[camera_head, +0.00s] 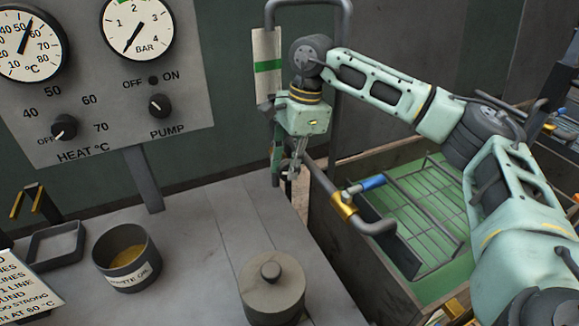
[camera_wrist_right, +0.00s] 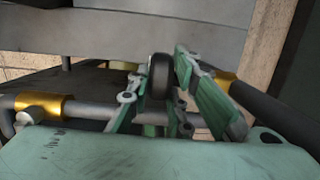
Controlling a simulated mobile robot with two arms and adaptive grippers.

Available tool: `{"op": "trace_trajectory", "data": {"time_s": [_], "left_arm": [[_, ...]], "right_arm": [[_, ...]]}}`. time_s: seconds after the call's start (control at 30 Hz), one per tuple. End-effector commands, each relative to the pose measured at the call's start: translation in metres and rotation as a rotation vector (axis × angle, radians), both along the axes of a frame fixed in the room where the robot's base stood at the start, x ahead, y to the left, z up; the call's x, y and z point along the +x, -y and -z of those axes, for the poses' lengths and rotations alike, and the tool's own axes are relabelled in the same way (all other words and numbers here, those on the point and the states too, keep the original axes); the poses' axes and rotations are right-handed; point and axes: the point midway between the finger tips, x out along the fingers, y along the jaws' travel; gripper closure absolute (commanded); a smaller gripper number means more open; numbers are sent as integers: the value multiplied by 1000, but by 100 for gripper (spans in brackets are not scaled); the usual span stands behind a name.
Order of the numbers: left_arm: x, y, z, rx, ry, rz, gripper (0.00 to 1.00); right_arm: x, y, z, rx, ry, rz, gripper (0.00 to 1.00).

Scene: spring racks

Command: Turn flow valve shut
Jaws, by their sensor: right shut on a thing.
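My right gripper (camera_head: 296,168) points down at the pipework beyond the right edge of the bench. In the right wrist view its green fingers (camera_wrist_right: 162,90) are closed around a dark, round-edged knob (camera_wrist_right: 160,74); I cannot tell for sure whether this is the flow valve's handle. In the head view the gripper hides what it holds. A brass valve (camera_head: 343,206) with a blue lever (camera_head: 373,183) sits on the grey pipe to the right of the gripper, apart from it. My left gripper is not in view.
A control panel (camera_head: 185,100) with gauges and knobs stands at the back left. A pot of white oil (camera_head: 126,255) and a lidded pot (camera_head: 271,290) stand on the bench (camera_head: 205,240). A green-floored tank (camera_head: 435,200) lies right of the pipe.

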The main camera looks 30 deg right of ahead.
Motion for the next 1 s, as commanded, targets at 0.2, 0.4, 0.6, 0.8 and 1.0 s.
{"op": "trace_trajectory", "data": {"time_s": [0.2, 0.4, 0.6, 0.8, 1.0], "left_arm": [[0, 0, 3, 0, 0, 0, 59], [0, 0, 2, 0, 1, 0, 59], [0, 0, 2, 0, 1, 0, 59], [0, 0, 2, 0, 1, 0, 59], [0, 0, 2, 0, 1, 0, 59]], "right_arm": [[1, 1, 0, 39, 4, 0, 100], [0, 1, -1, 43, 5, -1, 100], [0, 1, -1, 42, 5, -1, 79], [0, 0, 0, 41, 3, 0, 62], [0, 1, 0, 41, 2, 0, 62]]}}
